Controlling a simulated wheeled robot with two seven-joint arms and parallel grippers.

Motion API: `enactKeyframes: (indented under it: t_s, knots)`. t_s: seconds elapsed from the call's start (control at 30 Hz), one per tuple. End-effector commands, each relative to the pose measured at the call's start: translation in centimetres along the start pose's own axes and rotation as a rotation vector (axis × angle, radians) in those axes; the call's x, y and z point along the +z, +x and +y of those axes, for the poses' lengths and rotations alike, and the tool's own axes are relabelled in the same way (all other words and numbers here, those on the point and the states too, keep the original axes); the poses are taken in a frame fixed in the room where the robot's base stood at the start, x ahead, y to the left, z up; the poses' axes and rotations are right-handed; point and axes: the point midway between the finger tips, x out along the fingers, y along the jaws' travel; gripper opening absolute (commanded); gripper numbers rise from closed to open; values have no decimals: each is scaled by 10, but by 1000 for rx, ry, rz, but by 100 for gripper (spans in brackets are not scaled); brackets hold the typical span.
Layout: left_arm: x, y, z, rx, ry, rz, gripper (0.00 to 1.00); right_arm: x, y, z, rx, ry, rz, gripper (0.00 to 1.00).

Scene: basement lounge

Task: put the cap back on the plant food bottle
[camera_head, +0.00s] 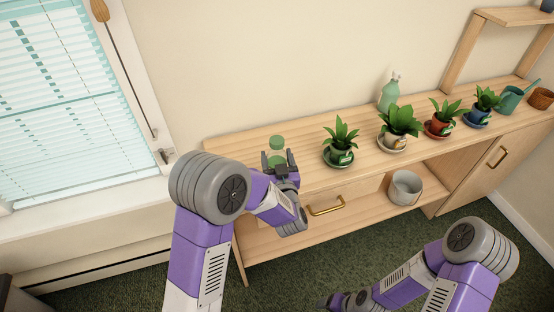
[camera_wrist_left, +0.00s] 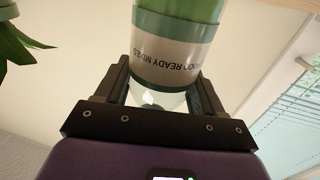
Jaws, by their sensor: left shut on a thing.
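The plant food bottle (camera_head: 277,146) stands near the left end of the wooden shelf unit's top, with green at its upper end. My left gripper (camera_head: 278,161) is shut on it, one finger on each side. In the left wrist view, which is upside down, the bottle (camera_wrist_left: 172,60) shows a pale printed label and a green band, between the fingers of the left gripper (camera_wrist_left: 158,75). I cannot make out a separate cap in either view. My right arm is low at the bottom of the head view, its gripper (camera_head: 335,301) too small and cut off to read.
Several potted plants line the shelf top (camera_head: 235,140); the nearest plant (camera_head: 341,140) stands right of the bottle. Behind them is a green spray bottle (camera_head: 390,93); a watering can (camera_head: 511,100) is at the far right. A grey pot (camera_head: 405,187) sits on the lower shelf.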

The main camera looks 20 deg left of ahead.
Motion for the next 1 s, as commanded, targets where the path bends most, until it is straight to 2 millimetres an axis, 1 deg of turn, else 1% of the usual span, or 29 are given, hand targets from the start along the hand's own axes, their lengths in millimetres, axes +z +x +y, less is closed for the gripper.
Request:
enactKeyframes:
  t_s: [0.1,0.23,0.27,0.4,0.67,0.8,0.87,0.97,1.0]
  knots:
    - [-2,0,0,0,-1,2,0,0,0,0,0,0,0,74]
    - [3,0,0,0,-1,2,0,0,4,1,0,0,0,74]
    - [3,0,0,0,0,0,71,0,3,1,0,0,0,74]
    - [2,0,0,0,0,0,93,0,2,1,0,0,0,74]
    - [2,0,0,0,0,0,94,0,2,1,0,0,0,74]
    - [-3,0,0,0,0,0,94,0,-3,-1,0,0,0,74]
    - [-1,-10,1,3,2,-3,94,0,-3,-1,0,0,0,74]
    - [-2,-29,1,4,3,-2,94,0,-5,-2,0,0,0,74]
    - [-2,-38,1,5,4,-3,94,0,-6,-2,0,0,0,74]
